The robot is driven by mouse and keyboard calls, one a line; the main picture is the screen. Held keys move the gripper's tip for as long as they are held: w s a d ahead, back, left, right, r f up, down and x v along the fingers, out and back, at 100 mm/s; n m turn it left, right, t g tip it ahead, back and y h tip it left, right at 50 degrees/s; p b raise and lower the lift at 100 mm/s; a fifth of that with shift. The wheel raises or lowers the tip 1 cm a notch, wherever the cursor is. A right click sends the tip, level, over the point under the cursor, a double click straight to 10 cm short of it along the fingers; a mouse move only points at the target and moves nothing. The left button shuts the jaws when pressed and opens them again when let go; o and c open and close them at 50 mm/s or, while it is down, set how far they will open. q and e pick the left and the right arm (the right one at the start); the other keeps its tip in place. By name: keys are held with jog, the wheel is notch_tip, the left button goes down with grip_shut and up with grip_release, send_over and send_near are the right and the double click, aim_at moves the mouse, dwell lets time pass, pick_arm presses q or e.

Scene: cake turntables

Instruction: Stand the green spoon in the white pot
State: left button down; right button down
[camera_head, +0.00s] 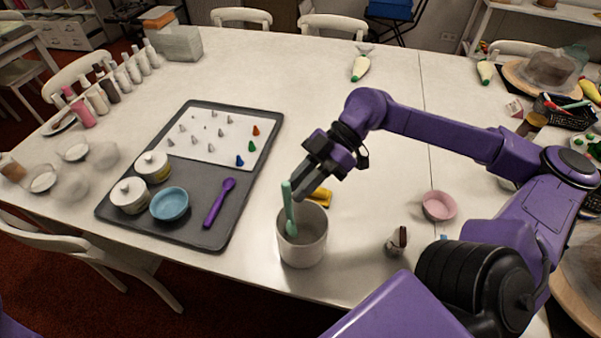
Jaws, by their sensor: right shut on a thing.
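The green spoon (288,208) is upright, handle up, with its bowl down inside the mouth of the white pot (302,254). The white pot stands on the table near its front edge. My right gripper (297,188) is above the pot's rim, shut on the top of the spoon's handle. I cannot tell whether the spoon's bowl touches the pot's bottom or wall. My left gripper is out of view.
A dark tray (185,218) with a blue bowl (169,204), lidded jars and a purple spoon (218,203) lies left of the pot. A yellow thing (321,197) lies just behind it. A small bottle (397,240) and a pink bowl (439,206) are to the right.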

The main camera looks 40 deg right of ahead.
jog(key=shift+f+b, duration=0.5)
jog(key=shift+f, duration=2.05)
jog(key=c, duration=0.9)
grip_release()
jog(key=shift+c, duration=0.2)
jog(key=b+v, duration=0.1)
jog(key=v, duration=0.9)
jog(key=shift+d+r, duration=0.2)
